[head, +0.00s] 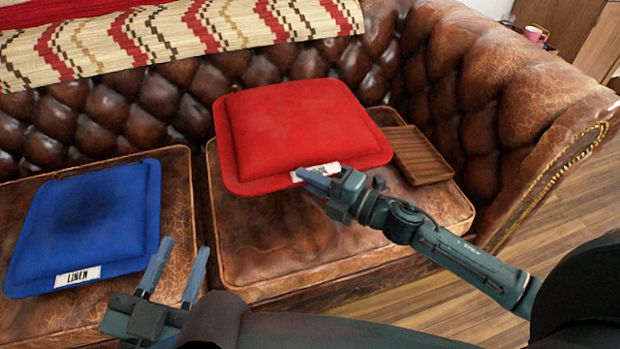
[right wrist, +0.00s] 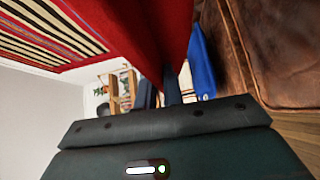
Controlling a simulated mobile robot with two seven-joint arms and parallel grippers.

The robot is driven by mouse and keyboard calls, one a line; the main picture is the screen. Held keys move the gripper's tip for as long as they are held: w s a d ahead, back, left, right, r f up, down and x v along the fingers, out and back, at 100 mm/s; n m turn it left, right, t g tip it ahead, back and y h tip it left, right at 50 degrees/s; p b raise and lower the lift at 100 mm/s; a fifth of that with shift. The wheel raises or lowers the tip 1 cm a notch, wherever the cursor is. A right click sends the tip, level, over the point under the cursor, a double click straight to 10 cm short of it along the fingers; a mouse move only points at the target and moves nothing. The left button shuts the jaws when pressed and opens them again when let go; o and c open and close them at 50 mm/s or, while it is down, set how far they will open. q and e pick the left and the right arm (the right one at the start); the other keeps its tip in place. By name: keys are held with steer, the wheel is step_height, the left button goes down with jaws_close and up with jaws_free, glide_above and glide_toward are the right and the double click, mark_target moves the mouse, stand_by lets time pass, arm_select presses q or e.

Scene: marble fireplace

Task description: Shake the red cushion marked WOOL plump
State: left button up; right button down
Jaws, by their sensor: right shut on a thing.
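The red cushion (head: 295,130) is over the right seat of the brown leather sofa, with a white label (head: 318,171) on its front edge that is partly hidden by my gripper. My right gripper (head: 318,182) is shut on the cushion's front edge beside the label. The red cushion also fills the upper middle of the right wrist view (right wrist: 150,30). My left gripper (head: 175,270) is open and empty, in front of the sofa, to the right of the blue cushion. I cannot tell whether the red cushion touches the seat.
A blue cushion (head: 85,220) labelled LINEN lies on the left seat. A brown wooden tray (head: 418,156) lies on the right seat beside the red cushion, near the armrest (head: 530,120). A patterned throw (head: 170,35) covers the sofa back.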

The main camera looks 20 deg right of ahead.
steer(key=shift+r, duration=0.1)
step_height(320, 180, up, 7)
steer(key=p, duration=0.7)
steer(key=shift+r, duration=0.15)
step_height(320, 180, down, 8)
steer(key=b, duration=0.6)
steer(key=shift+r, duration=0.3)
step_height(320, 180, up, 8)
steer(key=p, duration=0.7)
steer(key=shift+f+p, duration=0.25)
steer(key=shift+p, duration=0.15)
step_height(320, 180, down, 8)
steer(key=b, duration=0.6)
steer(key=shift+r, duration=0.15)
step_height(320, 180, up, 8)
steer(key=p, duration=0.7)
step_height(320, 180, down, 8)
steer(key=b, duration=0.6)
steer(key=shift+r, duration=0.2)
